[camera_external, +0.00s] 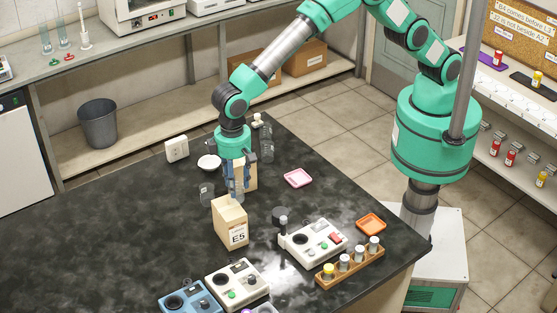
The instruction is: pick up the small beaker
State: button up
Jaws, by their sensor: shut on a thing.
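My gripper (239,182) points down over the black bench, just behind the tan box marked E5. It is shut on a small clear glass vessel, which looks like the small beaker (238,197). The beaker shows faintly between and below the fingers, and its lower part is hidden behind the box. I cannot tell whether its base touches the bench. Another small clear glass piece (207,192) stands just left of my gripper.
The E5 box (230,222) stands close in front of my gripper, and another tan box (251,175) is right behind it. A white dish (209,162), a clear bottle (266,146) and a pink tray (298,178) are nearby. The bench's left side is clear.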

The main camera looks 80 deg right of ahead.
notch_tip(320, 180, up, 2)
jog(key=shift+s+d, duration=0.1)
jog(key=s+d+r, duration=0.1)
jog(key=s+d, duration=0.9)
jog(key=s, duration=0.1)
jog(key=shift+s+d+r, duration=0.15)
jog(key=shift+s+d, duration=0.1)
jog(key=shift+s, duration=0.15)
jog(key=shift+w+a+r+p, duration=0.2)
jog(key=shift+w+a+p, duration=0.05)
jog(key=shift+p, duration=0.7)
jog(key=p, duration=0.3)
jog(key=w+a+p, duration=0.1)
jog(key=p, duration=0.2)
jog(key=shift+w+a+r+p, duration=0.1)
jog(key=shift+w+a+p, duration=0.15)
jog(key=shift+p, duration=0.15)
jog(key=shift+w+p, duration=0.1)
jog(key=shift+p, duration=0.25)
jog(key=shift+f, duration=0.2)
